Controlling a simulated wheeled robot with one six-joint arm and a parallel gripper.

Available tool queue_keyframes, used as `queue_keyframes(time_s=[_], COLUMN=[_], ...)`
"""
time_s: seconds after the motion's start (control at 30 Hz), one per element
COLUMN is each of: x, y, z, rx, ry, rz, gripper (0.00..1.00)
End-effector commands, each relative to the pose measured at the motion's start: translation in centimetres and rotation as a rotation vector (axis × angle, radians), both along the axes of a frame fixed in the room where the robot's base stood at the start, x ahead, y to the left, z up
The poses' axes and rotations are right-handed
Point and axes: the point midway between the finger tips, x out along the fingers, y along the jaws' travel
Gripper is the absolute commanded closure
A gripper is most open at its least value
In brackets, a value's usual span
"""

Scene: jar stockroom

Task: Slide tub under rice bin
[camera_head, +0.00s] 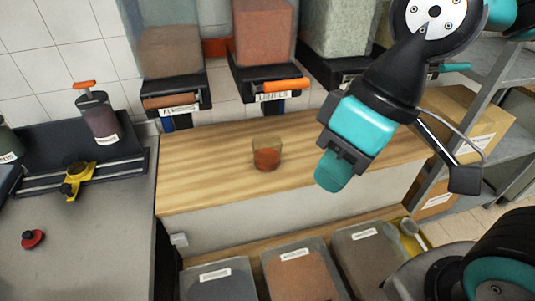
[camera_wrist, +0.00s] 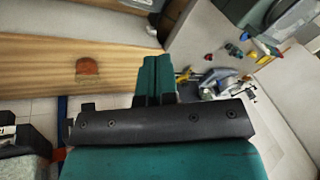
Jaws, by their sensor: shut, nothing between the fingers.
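A small clear tub (camera_head: 266,155) with orange-red contents stands upright on the wooden counter (camera_head: 205,165), in front of the LENTILS bin (camera_head: 265,35). It also shows in the wrist view (camera_wrist: 87,68), left of the fingers. My gripper (camera_head: 332,172) is shut and empty, above the counter's front edge, right of the tub and apart from it. Its teal fingers (camera_wrist: 155,78) are together in the wrist view. A bin with pale speckled contents (camera_head: 340,25) hangs right of the LENTILS bin. Its label is hidden behind my arm, so I cannot tell if it is the rice bin.
A third bin (camera_head: 172,50) hangs at the left with a partly legible label. Open bins (camera_head: 298,272) stand low in front of the counter. A grey worktop (camera_head: 95,225) with a jar (camera_head: 98,118) is at left. Shelving with cardboard boxes (camera_head: 465,120) is at right.

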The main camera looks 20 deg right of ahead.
Motion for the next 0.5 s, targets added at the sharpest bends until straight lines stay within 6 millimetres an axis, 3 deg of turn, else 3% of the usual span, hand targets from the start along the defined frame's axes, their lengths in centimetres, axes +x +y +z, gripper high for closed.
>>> queue_keyframes(time_s=[0.13, 0.33, 0.5], x=[0.0, 1.0, 4.8], y=[0.0, -0.1, -0.2], z=[0.0, -1.0, -4.1], rx=[0.000, -0.017, -0.086], ry=[0.000, 0.001, 0.007], rz=[0.000, -0.031, -0.164], gripper=[1.00, 0.58, 0.58])
